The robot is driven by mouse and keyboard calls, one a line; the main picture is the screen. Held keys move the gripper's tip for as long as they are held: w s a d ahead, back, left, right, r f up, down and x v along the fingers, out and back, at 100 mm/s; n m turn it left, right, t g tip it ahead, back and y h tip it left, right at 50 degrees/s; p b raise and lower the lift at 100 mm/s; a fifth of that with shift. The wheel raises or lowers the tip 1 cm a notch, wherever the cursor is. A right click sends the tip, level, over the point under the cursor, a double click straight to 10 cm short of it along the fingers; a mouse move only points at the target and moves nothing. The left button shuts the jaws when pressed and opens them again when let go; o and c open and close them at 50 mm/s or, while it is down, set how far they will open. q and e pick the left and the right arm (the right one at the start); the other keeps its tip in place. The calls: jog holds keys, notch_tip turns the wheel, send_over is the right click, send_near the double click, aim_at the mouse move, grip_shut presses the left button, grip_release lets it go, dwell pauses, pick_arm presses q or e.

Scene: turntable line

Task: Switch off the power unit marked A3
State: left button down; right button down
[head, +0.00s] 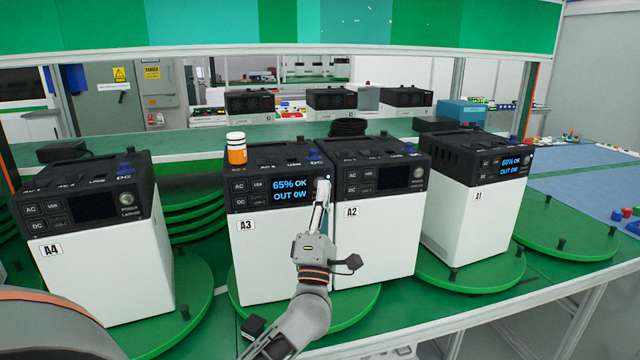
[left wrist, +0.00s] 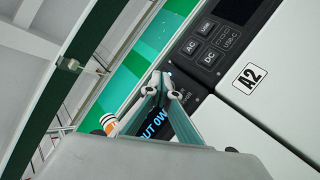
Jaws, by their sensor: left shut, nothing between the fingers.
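The power unit A3 (head: 275,255) is a white box with a black front panel, second from the left. Its screen (head: 290,190) is lit and reads "65% OK OUT 0W". My left gripper (head: 322,186) is shut and empty, with its tips at the right end of A3's panel, right of the screen. The gripper hides that spot, so I cannot tell whether the tips touch a button. In the left wrist view the shut fingers (left wrist: 164,88) reach toward the panel, with part of the lit "OUT 0W" text (left wrist: 155,124) behind them. My right gripper is out of view.
Unit A2 (head: 375,235) stands close on A3's right, its screen dark. A4 (head: 100,270), dark, stands left; A1 (head: 465,220), lit, stands right. An orange-and-white bottle (head: 237,156) stands on A3's top left. Units stand on green turntables (head: 205,310).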

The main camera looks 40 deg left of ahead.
pick_arm(q)
jog(key=shift+w+a, duration=0.2)
jog(key=shift+w+a, duration=0.2)
jog(key=shift+a, duration=0.1)
dwell(0.8)
jog(key=shift+d, duration=0.1)
jog(key=shift+s+d+p, duration=0.4)
jog(key=shift+s+d, duration=0.1)
jog(key=shift+s, duration=0.05)
jog(key=s+d+p, duration=0.1)
jog(key=s+d, duration=0.2)
jog(key=shift+s+d, duration=0.1)
jog(key=shift+d, duration=0.3)
dwell(0.4)
dwell(0.6)
